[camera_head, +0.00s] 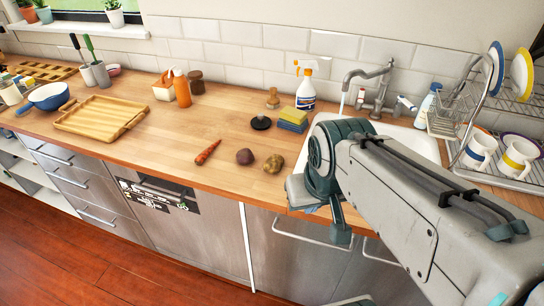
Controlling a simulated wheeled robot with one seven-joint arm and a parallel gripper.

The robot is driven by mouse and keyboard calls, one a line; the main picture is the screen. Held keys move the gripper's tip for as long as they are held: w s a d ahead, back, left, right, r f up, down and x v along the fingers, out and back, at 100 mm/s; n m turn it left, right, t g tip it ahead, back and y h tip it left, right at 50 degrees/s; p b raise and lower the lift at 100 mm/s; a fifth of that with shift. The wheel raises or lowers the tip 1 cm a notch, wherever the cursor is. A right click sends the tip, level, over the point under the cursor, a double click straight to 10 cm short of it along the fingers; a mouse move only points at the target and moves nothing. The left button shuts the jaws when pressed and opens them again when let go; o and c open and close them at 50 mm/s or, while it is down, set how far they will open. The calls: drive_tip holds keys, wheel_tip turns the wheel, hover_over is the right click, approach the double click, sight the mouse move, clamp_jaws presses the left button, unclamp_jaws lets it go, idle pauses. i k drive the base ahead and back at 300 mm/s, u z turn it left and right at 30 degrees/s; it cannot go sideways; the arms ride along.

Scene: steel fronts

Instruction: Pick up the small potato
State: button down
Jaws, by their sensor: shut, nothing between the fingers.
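A brown, mottled potato (273,164) lies on the wooden counter near its front edge. A dark purple-brown round vegetable (245,156), perhaps a beet or another potato, lies just left of it, apart from it. The two are close in size. My arm (400,200) reaches in from the lower right, and its bent joint is to the right of the potato, near the sink. The fingers of my gripper cannot be made out in this view. Nothing covers the potato.
A carrot (208,152) lies left of the vegetables. Behind stand a black-based stopper (261,123), sponges (293,119) and a spray bottle (306,88). A wooden tray (100,117) is at left. The sink and dish rack (500,150) are at right. Counter between tray and carrot is clear.

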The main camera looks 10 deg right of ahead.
sight(274, 164)
drive_tip(key=k, duration=0.65)
drive_tip(key=u, duration=0.65)
drive_tip(key=i, duration=1.15)
drive_tip(key=z, duration=0.5)
